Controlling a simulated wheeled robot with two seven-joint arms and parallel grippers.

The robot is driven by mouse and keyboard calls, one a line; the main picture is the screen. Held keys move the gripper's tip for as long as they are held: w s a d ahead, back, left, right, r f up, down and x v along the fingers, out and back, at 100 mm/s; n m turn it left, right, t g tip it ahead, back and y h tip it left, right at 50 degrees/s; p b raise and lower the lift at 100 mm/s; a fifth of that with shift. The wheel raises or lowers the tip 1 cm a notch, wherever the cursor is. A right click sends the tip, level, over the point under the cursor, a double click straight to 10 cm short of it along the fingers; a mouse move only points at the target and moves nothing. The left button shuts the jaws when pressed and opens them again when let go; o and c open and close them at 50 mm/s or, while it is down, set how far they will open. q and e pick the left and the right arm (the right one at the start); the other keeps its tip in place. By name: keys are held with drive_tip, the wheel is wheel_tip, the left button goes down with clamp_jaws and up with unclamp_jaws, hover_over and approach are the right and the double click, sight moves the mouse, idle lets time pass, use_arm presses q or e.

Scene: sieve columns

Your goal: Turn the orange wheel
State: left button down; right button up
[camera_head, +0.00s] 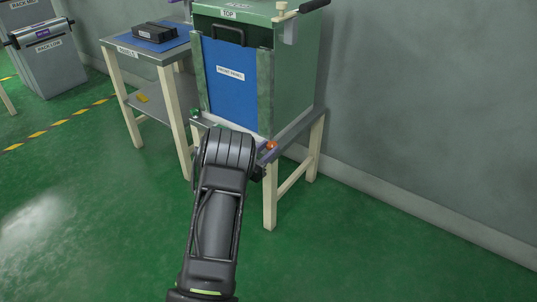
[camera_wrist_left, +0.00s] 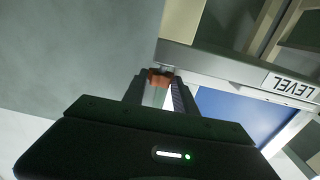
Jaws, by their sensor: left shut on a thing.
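The orange wheel (camera_head: 271,145) sits at the front right corner of the stand under the green cabinet. In the left wrist view the orange wheel (camera_wrist_left: 160,76) is small and lies between the fingertips. My left gripper (camera_wrist_left: 157,84) is shut on it. In the head view my left arm reaches up from the bottom, and its gripper (camera_head: 264,156) is partly hidden behind the wrist at the wheel. My right gripper is in neither view.
The green cabinet (camera_head: 292,75) has a blue front panel (camera_head: 222,84) and a "TOP" label. A side table (camera_head: 115,43) with a black box (camera_head: 154,32) stands to its left. A grey wall is at the right. The front floor is clear.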

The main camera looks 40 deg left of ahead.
use_arm(q)
drive_tip(key=shift+a, duration=0.1)
idle(0.3)
drive_tip(key=c, duration=1)
unclamp_jaws()
drive_tip(key=shift+o, duration=0.2)
drive_tip(key=s, duration=0.7)
drive_tip(key=shift+s, duration=0.35)
